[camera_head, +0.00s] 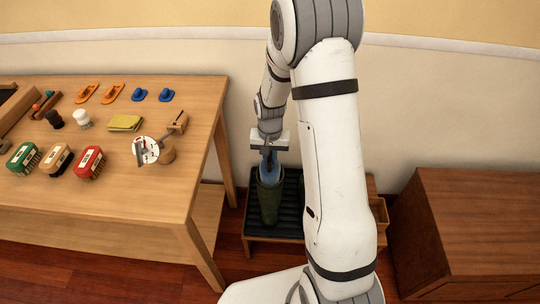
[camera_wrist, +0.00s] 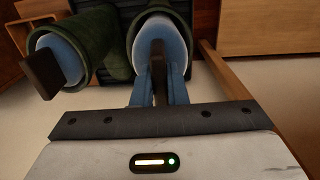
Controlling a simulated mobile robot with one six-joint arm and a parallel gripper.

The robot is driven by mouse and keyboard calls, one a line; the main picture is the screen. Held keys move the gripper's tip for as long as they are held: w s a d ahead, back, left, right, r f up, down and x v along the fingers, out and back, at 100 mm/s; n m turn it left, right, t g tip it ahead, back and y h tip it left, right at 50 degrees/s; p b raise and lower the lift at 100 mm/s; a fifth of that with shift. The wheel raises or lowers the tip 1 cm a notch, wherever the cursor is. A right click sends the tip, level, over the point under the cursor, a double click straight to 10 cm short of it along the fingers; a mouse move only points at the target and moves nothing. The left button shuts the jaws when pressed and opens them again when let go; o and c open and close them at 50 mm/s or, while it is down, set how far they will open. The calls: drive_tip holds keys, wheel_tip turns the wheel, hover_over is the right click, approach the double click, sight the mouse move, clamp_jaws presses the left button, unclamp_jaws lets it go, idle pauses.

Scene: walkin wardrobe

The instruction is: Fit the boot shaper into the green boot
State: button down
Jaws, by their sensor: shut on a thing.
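A green boot (camera_head: 268,203) stands upright on a dark slatted rack beside the table. In the wrist view its open top (camera_wrist: 119,60) faces me near the upper middle. A pale blue boot shaper (camera_wrist: 151,22) with a dark upright handle (camera_wrist: 158,62) sits in this opening; how deep it reaches is hidden. My gripper (camera_head: 268,160) is above the boot, its two blue fingers (camera_wrist: 159,68) shut on the handle from both sides. A second green boot (camera_wrist: 93,35) at the left holds another pale blue shaper (camera_wrist: 67,60) with a brown handle (camera_wrist: 41,75).
The rack (camera_head: 290,222) stands between the wooden table (camera_head: 110,205) and a brown cabinet (camera_head: 480,225). Brushes, a yellow cloth (camera_head: 125,123) and blue and orange items lie on the table. My arm hides part of the rack's right side.

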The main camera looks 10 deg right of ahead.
drive_tip(key=shift+f+b, duration=1.15)
drive_tip(key=shift+f, duration=0.6)
drive_tip(key=c, duration=1)
unclamp_jaws()
drive_tip(key=shift+o, duration=0.2)
drive_tip(key=shift+r, duration=0.15)
drive_tip(key=shift+r+p, duration=3.15)
drive_tip(key=shift+r, duration=1.25)
